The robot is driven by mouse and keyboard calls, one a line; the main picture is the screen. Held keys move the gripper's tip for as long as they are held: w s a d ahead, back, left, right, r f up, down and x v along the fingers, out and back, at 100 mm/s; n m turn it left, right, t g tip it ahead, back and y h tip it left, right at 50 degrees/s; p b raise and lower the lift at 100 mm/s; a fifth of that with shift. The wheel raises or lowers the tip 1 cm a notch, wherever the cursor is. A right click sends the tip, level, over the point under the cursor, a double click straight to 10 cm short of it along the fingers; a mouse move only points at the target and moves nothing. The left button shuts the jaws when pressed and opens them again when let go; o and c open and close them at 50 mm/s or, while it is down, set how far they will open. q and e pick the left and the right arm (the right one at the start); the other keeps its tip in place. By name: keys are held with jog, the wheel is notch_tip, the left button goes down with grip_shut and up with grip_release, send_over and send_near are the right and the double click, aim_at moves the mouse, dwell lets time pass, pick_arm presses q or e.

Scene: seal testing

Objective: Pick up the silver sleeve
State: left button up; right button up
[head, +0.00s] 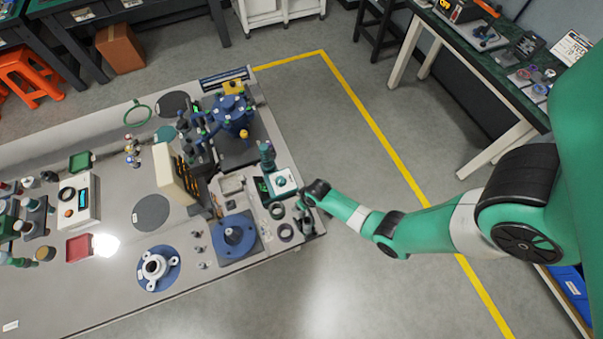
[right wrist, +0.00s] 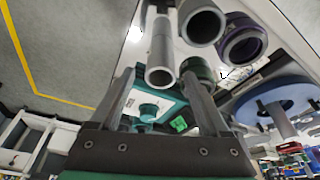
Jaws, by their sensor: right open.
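A slim grey-silver tube (right wrist: 162,48), which looks like the silver sleeve, shows in the right wrist view just beyond my right fingertips. Its near open end appears between the fingertips; I cannot tell whether it is within their reach. A wider grey ring or sleeve (right wrist: 202,24) stands to its right. My right gripper (right wrist: 158,76) is open and empty, its two dark fingers spread. In the head view my right gripper (head: 304,213) is over the right edge of the bench and partly hides the small parts there. My left gripper is not in view.
Beside the sleeves are a dark purple ring (right wrist: 243,44) and, in the head view, dark rings (head: 286,232). A teal-topped device (head: 281,182) and a blue round fixture (head: 234,236) stand close by. Floor lies clear right of the bench.

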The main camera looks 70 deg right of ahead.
jog(key=b+x, duration=0.2)
jog(key=x, duration=0.1)
jog(key=b+x, duration=0.1)
jog(key=b, duration=0.1)
jog(key=shift+s+a+f, duration=0.15)
jog(key=shift+s+f, duration=0.1)
jog(key=shift+f, duration=0.05)
jog(key=shift+w+f, duration=0.15)
jog(key=shift+f, duration=0.2)
jog(key=shift+r, duration=0.15)
jog(key=shift+c, duration=0.3)
grip_shut()
